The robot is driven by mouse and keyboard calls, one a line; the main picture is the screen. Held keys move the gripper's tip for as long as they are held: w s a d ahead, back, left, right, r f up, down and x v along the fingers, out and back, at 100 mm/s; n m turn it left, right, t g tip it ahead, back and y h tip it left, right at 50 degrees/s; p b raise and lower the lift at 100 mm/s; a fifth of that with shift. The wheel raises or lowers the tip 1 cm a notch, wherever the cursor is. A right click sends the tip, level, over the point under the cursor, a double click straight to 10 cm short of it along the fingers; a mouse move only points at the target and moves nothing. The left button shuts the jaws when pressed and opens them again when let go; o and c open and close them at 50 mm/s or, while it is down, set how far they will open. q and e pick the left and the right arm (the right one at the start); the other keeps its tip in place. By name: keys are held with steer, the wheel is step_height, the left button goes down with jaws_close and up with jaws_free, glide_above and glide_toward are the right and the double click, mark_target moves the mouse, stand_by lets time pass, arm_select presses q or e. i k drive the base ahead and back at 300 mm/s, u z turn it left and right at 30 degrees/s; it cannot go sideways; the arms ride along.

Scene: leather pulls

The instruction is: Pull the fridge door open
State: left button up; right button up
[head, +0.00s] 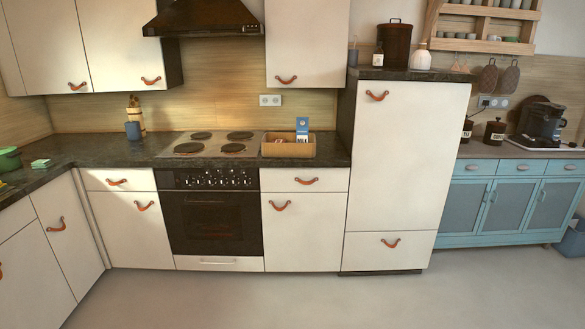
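The tall white cabinet front that looks like the fridge door (408,160) stands right of centre in the head view and is shut. A leather pull (377,96) hangs near its top left corner. Below it is a separate white drawer front (388,252) with its own leather pull (390,243), also shut. Neither of my grippers is in view, and nothing touches the door or its pull.
The floor (300,300) in front is clear. A stove (210,215) and white cabinets with leather pulls run to the left, under a dark counter (110,149). A blue sideboard (510,205) stands to the right. A dark canister (396,45) and bottles top the tall cabinet.

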mark_target(407, 134)
steer(key=i, duration=1.25)
steer(key=z, duration=2.05)
steer(key=i, duration=2.65)
steer(key=u, duration=1.25)
